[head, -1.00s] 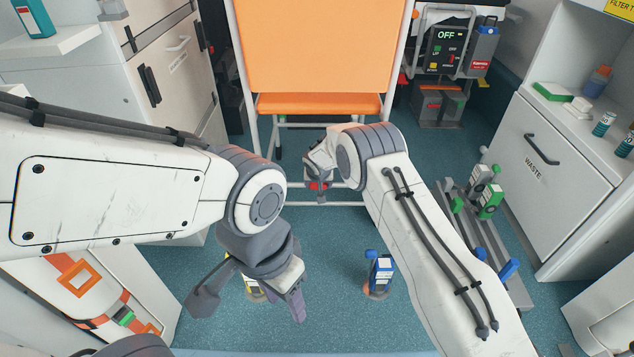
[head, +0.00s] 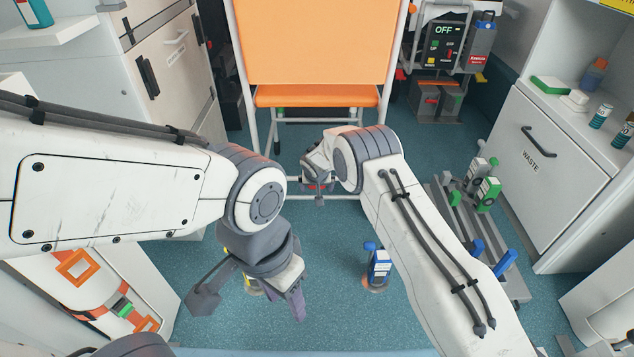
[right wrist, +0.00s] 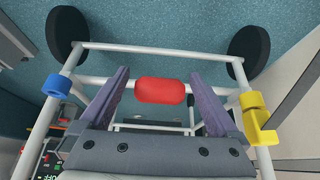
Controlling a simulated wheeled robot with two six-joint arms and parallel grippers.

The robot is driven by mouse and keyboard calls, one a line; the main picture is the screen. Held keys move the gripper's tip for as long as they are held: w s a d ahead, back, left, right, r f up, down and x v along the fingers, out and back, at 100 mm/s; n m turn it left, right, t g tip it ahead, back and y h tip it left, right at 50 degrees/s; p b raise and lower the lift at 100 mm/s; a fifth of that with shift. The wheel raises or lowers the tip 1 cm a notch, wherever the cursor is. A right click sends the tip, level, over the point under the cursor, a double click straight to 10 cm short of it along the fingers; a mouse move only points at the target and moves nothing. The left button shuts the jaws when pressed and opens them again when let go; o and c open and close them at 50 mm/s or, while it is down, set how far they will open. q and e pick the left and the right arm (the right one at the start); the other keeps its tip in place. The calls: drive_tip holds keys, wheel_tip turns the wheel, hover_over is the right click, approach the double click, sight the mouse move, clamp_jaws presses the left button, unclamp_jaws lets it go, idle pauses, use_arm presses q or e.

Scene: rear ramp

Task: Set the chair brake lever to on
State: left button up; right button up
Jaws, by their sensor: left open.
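The chair (head: 315,45) has an orange back and seat on a white tube frame. In the right wrist view, a red rounded grip (right wrist: 161,91), apparently the brake lever, sits at the frame's white crossbar (right wrist: 150,50). My right gripper (right wrist: 160,76) is open, its purple fingers on either side of the red grip with gaps to both. In the head view my right gripper (head: 318,188) is small and partly hidden by its wrist, low at the chair frame. I cannot tell the lever's setting. My left gripper (head: 250,297) is open and empty above the floor.
A yellow item (head: 252,284) is mostly hidden behind my left gripper. A grey rack (head: 470,235) and waste cabinet (head: 540,170) stand right. Blue (right wrist: 57,86) and yellow (right wrist: 256,115) clips sit on the chair frame.

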drive_tip(key=shift+w+r, duration=0.15)
drive_tip(key=shift+r, duration=0.25)
drive_tip(key=p+v, duration=0.3)
drive_tip(key=v, duration=0.7)
drive_tip(key=shift+s+p, duration=0.2)
drive_tip(key=shift+p, duration=0.15)
